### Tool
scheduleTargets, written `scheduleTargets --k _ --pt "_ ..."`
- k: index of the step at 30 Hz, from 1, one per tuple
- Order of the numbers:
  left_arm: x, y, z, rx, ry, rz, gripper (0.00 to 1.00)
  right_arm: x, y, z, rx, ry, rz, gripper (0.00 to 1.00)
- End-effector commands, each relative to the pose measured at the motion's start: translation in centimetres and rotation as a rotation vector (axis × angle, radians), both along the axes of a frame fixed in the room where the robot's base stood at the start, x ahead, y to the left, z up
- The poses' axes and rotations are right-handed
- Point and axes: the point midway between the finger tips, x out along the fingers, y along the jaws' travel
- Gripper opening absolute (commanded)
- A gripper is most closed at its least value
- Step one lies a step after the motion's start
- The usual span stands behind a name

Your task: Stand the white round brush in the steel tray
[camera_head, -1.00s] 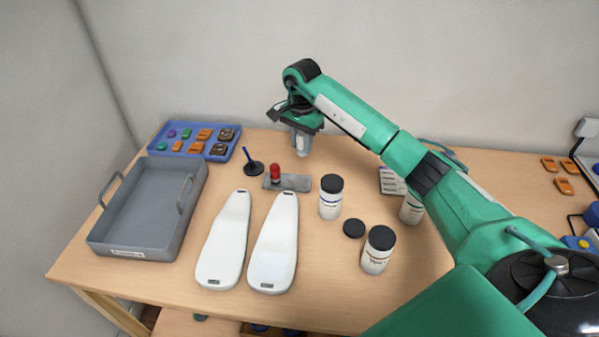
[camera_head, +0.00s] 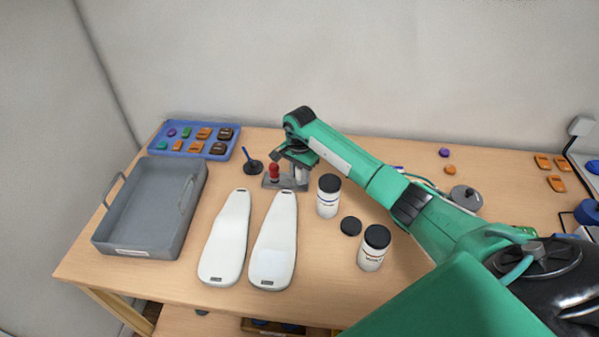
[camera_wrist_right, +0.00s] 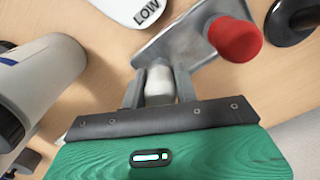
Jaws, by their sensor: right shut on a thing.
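My right gripper (camera_head: 300,166) is shut on a white round object, which I take to be the white round brush (camera_head: 301,176). It also shows between the two fingers in the right wrist view (camera_wrist_right: 159,82). The gripper hangs over a small metal plate with a red knob; I cannot tell whether the brush touches the plate. The grey steel tray (camera_head: 122,244), with two loop handles, stands at the left of the table and looks empty. It is well to the left of the gripper. My left gripper is not in view.
Beside the brush is the red knob (camera_head: 274,173). Two white insole forms (camera_head: 224,240) lie between tray and jars. Two black-lidded jars (camera_head: 328,197) and a loose black lid (camera_head: 351,226) stand to the right. A blue bin (camera_head: 226,133) is behind the tray.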

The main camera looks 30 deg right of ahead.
Motion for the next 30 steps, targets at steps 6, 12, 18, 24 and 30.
scheduleTargets --k 6,12,18,24,30 --pt "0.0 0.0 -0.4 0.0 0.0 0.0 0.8 0.0 0.0 -0.3 0.0 0.0 0.0 0.36" --pt "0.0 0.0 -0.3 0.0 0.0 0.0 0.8 0.0 0.0 -0.3 0.0 0.0 0.0 0.52" --pt "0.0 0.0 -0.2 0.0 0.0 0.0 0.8 0.0 0.0 -0.1 0.001 0.0 0.0 0.52" --pt "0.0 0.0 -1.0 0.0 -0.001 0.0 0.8 0.1 -0.1 1.8 -0.002 -0.004 0.001 0.52" --pt "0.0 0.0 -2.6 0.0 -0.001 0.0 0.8 0.1 -0.2 6.3 -0.002 -0.004 0.001 0.52"
